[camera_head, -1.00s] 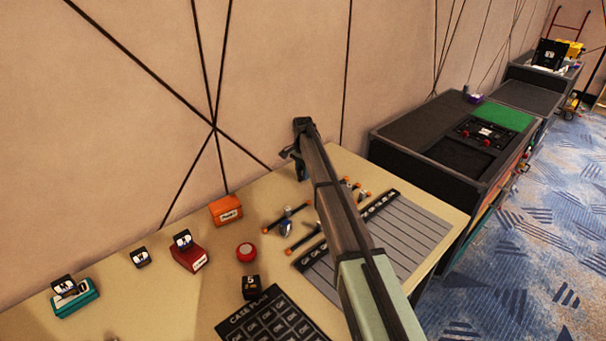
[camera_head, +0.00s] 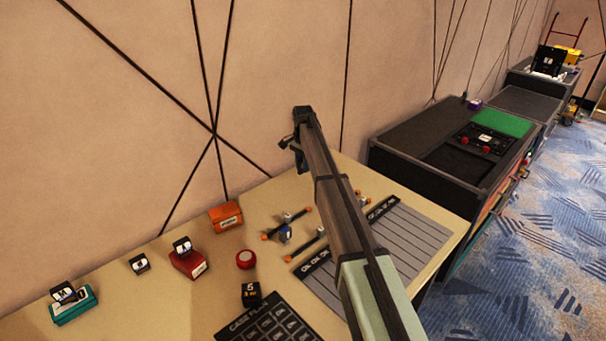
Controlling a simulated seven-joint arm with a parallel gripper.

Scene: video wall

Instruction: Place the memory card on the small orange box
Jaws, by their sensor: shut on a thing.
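The small orange box (camera_head: 226,217) stands on the table against the wall, with a white label on its front and nothing visible on top. My gripper (camera_head: 297,157) is to the right of the box and above the table's back edge, close to the wall. It is shut on a small dark thing, mostly hidden by the fingers and my arm, so I cannot tell clearly that it is the memory card. Small black cards with pale labels stand on the red box (camera_head: 190,265) and the teal box (camera_head: 76,308).
A round red button (camera_head: 246,259) and a black numbered block (camera_head: 251,294) are in front of the orange box. Rods with orange ends (camera_head: 288,224) and a grey striped panel (camera_head: 400,250) lie to the right. A black case plan board (camera_head: 268,322) lies at the front.

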